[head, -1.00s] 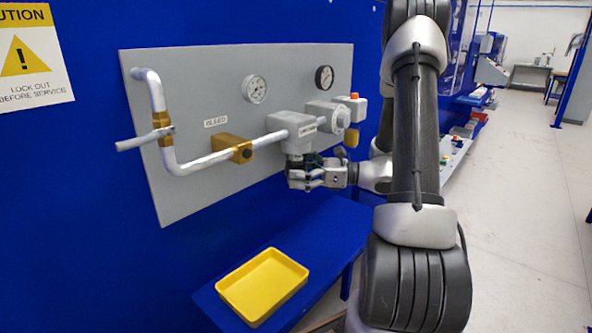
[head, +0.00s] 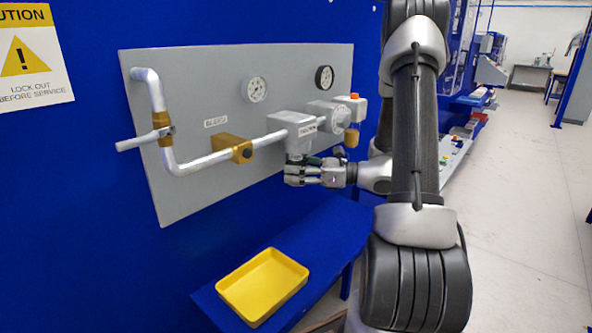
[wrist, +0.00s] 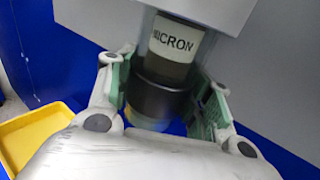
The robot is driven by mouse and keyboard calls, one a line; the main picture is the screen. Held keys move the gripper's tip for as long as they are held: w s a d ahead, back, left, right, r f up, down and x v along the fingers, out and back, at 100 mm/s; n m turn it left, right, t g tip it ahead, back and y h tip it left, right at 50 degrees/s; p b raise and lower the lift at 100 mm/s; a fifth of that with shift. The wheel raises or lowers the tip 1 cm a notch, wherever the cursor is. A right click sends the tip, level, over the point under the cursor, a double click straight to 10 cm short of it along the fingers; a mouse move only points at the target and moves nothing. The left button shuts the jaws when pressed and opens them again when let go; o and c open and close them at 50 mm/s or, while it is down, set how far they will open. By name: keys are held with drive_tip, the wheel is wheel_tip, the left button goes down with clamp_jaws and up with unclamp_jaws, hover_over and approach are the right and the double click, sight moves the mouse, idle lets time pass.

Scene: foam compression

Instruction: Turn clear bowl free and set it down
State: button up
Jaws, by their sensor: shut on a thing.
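The bowl (wrist: 168,72) hangs under the grey filter housing (head: 293,132) on the wall panel. In the wrist view it looks smoky and dark, with a pale label reading "MICRON" near its top and a black band lower down. My gripper (wrist: 162,92) is shut on it, with one green-padded finger on each side. In the head view my gripper (head: 303,172) is directly below the housing and hides most of the bowl. The bowl's top meets the housing with no clear gap; whether its joint is loose cannot be told.
A yellow tray (head: 262,318) sits on the blue bench (head: 330,232) below; it looks empty. A pipe (head: 195,163) with a brass valve runs left of the housing. Two gauges and an orange-topped fitting (head: 354,97) are close by on the grey panel (head: 215,75).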

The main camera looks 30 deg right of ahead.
idle(0.3)
drive_tip(key=m+t+h, duration=0.3)
drive_tip(key=shift+s+a+t+h, duration=0.1)
drive_tip(key=shift+t+h, duration=0.3)
drive_tip(key=m+t+h, duration=0.1)
drive_tip(key=m+h, duration=0.1)
drive_tip(key=shift+h, duration=0.3)
drive_tip(key=o, duration=1.4)
